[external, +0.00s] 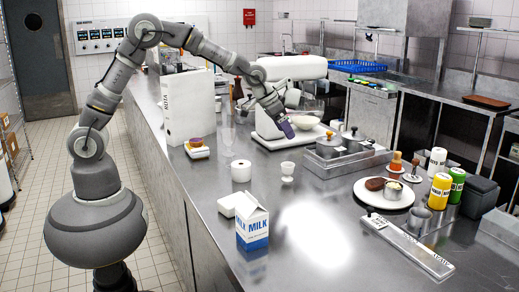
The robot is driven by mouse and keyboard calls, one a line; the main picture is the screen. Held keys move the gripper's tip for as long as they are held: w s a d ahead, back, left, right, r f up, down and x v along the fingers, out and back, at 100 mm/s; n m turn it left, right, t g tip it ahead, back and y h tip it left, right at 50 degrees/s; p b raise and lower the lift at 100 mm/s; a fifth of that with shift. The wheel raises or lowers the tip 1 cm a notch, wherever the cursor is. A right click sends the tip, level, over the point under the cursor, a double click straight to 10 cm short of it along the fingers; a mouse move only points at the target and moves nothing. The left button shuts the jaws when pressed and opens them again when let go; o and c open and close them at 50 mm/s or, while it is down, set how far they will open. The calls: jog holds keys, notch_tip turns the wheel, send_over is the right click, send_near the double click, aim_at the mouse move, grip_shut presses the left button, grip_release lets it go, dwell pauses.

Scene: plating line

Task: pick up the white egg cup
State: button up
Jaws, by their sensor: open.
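The white egg cup (287,172) stands upright on the steel counter (330,215), near the middle of the external view. It looks like a small cup on a short stem and foot. My gripper (287,131) is above it in the picture, in front of the white stand mixer, with a clear gap between gripper and cup. The gripper's purple end points down. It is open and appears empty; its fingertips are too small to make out.
A milk carton (252,227) is in front. The stand mixer (262,100) is behind. A steel container (340,155) and a plate of food (373,195) are to the right.

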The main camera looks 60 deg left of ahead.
jog(key=g, duration=0.1)
send_near(288, 165)
jog(key=d+f, duration=0.2)
jog(key=shift+w+d, duration=0.35)
jog(key=b+x, duration=0.1)
jog(key=x, duration=0.3)
jog(key=b+x, duration=0.1)
jog(key=x, duration=0.2)
jog(key=shift+s+a+f+b, duration=0.1)
jog(key=shift+s+a+b, duration=0.1)
jog(key=shift+a+b, duration=0.15)
jog(key=shift+s, duration=0.1)
jog(key=shift+c, duration=0.6)
jog(key=c, duration=0.9)
